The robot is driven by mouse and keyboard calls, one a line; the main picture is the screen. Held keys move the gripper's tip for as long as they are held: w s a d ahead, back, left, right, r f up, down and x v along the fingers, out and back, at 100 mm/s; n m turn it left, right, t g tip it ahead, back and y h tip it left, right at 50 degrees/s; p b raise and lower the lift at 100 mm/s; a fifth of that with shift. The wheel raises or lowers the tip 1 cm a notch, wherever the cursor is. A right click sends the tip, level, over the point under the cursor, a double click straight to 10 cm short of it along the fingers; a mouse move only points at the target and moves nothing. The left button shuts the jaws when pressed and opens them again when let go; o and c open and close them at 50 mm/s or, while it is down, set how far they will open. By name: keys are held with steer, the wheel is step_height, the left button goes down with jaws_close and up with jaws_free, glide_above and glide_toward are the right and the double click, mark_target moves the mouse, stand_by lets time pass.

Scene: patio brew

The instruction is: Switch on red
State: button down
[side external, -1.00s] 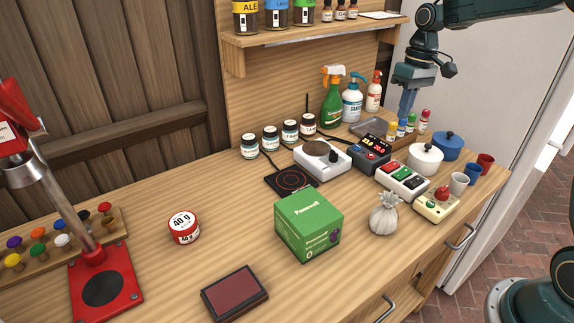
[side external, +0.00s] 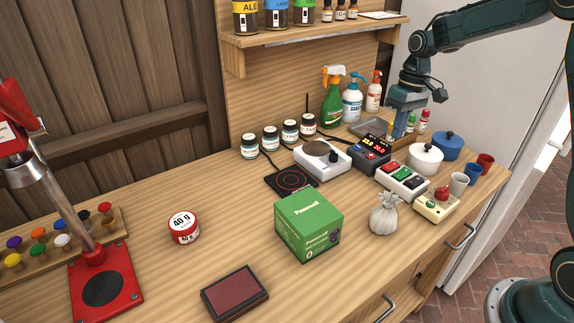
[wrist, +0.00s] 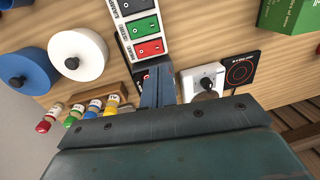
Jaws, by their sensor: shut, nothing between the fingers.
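A white switch box (side external: 402,180) with red, green and black rockers stands on the bench at the right in the side view. In the wrist view, the red rocker (wrist: 151,47) is at the box's end nearest my fingers, with the green rocker (wrist: 143,25) beyond it. Whether the red rocker is on or off I cannot tell. My gripper (side external: 398,134) is shut and empty, pointing down behind the switch box and apart from it. Its fingers (wrist: 158,72) also show in the wrist view, partly covering a dark display unit.
The display unit (side external: 374,155) with red digits stands left of the switch box. Small colour-capped bottles (wrist: 95,106) stand near my gripper.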

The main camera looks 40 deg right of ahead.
mark_target(387, 167)
steer(key=f, duration=0.5)
steer(key=a+f, duration=0.1)
steer(key=f, duration=0.2)
steer(key=shift+f, duration=0.3)
steer(key=shift+a+f, duration=0.15)
steer(key=shift+f, duration=0.15)
steer(key=shift+d+r, duration=0.35)
steer(key=shift+d, duration=0.45)
steer(key=shift+r, duration=0.1)
